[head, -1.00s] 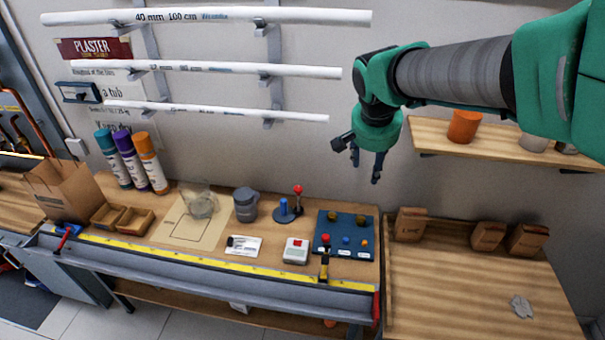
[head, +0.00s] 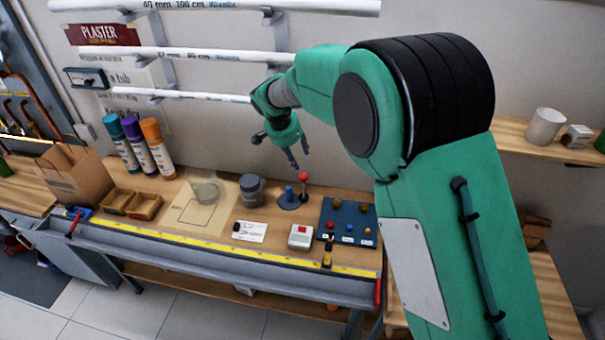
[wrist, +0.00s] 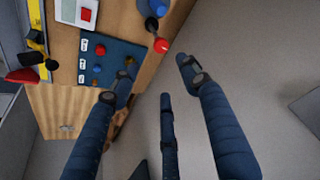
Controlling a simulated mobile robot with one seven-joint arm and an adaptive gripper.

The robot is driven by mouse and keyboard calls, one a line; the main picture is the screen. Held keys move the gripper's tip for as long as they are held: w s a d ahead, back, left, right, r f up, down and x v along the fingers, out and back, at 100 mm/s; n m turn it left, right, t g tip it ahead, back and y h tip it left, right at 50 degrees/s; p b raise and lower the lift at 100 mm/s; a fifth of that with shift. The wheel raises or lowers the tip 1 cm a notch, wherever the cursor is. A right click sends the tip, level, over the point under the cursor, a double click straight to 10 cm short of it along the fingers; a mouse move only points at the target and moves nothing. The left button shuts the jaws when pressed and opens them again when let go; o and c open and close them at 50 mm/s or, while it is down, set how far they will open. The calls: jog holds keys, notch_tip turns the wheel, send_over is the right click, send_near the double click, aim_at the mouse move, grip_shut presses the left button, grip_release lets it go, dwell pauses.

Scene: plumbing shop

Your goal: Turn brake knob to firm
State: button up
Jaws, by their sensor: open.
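A dark blue panel (head: 344,212) lies on the bench with several small coloured knobs and white labels. I cannot read the labels or tell which is the brake knob. My gripper (head: 299,158) is open and empty, above and behind the bench near the red-ball lever (head: 304,178). In the wrist view the panel (wrist: 112,48) shows beyond the spread fingers, one fingertip overlapping its edge.
A white box with a red button (head: 300,238), a grey jar (head: 251,190) and a white card (head: 250,232) are left of the panel. White pipes (head: 190,53) hang on the wall above. My arm hides the bench's right side.

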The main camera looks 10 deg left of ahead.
aim_at(303, 176)
jog(key=shift+a+f, duration=0.25)
jog(key=shift+a, duration=0.1)
jog(key=shift+w+f, duration=0.1)
jog(key=shift+f, duration=0.05)
jog(key=x, duration=1.3)
jog(key=shift+w+d+f+b, duration=0.1)
jog(key=shift+w+f+b, duration=0.1)
jog(key=shift+b, duration=0.15)
jog(key=c, duration=1.1)
